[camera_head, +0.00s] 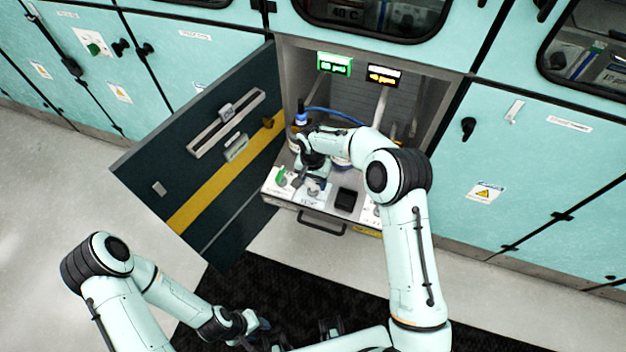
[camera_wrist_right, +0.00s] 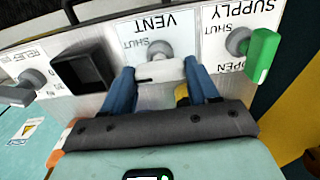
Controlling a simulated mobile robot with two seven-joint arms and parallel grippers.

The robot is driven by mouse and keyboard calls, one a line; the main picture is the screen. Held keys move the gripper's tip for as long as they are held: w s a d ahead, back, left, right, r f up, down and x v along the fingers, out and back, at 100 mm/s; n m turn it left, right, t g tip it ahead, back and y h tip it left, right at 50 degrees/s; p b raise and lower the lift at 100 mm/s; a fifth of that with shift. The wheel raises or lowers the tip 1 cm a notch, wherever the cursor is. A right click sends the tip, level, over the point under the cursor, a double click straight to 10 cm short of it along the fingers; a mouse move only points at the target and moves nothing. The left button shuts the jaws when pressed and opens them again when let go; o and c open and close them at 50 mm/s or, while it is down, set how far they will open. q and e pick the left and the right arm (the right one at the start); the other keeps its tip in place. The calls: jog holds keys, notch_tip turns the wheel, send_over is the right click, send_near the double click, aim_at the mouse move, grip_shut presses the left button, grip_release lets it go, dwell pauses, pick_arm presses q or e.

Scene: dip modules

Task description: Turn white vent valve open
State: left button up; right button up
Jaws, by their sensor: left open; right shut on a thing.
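The white vent valve handle (camera_wrist_right: 160,71) lies crosswise under the upside-down VENT label in the right wrist view. A grey round hub shows behind it, with the word SHUT beside it. My right gripper (camera_wrist_right: 160,80) is shut on this handle, with one blue finger at each end. In the head view the right gripper (camera_head: 314,182) is over the front of the panel inside the open cabinet, and it partly hides the valve. My left gripper (camera_head: 290,335) is open and empty, low over the black floor mat, far from the valve.
A green supply valve handle (camera_wrist_right: 263,55) stands close beside the vent valve. A black square socket (camera_wrist_right: 82,68) is on the other side. The open dark cabinet door (camera_head: 205,150) stands left of the panel. Two lit displays, one green (camera_head: 334,64), hang inside the cabinet.

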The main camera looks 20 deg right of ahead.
jog(key=shift+n, duration=0.3)
jog(key=n, duration=0.4)
jog(key=n+p, duration=0.1)
jog(key=n, duration=0.4)
jog(key=shift+r, duration=0.1)
jog(key=n+p, duration=0.1)
jog(key=n, duration=0.3)
pick_arm(q)
jog(key=shift+w+r+p, duration=0.3)
jog(key=shift+w+r, duration=0.5)
jog(key=shift+r, duration=0.25)
jog(key=shift+w+r+p, duration=0.25)
jog(key=shift+w+r, duration=0.55)
jog(key=shift+r, duration=0.2)
pick_arm(e)
jog(key=shift+n, duration=2.1)
jog(key=o, duration=1.1)
jog(key=shift+c, duration=0.2)
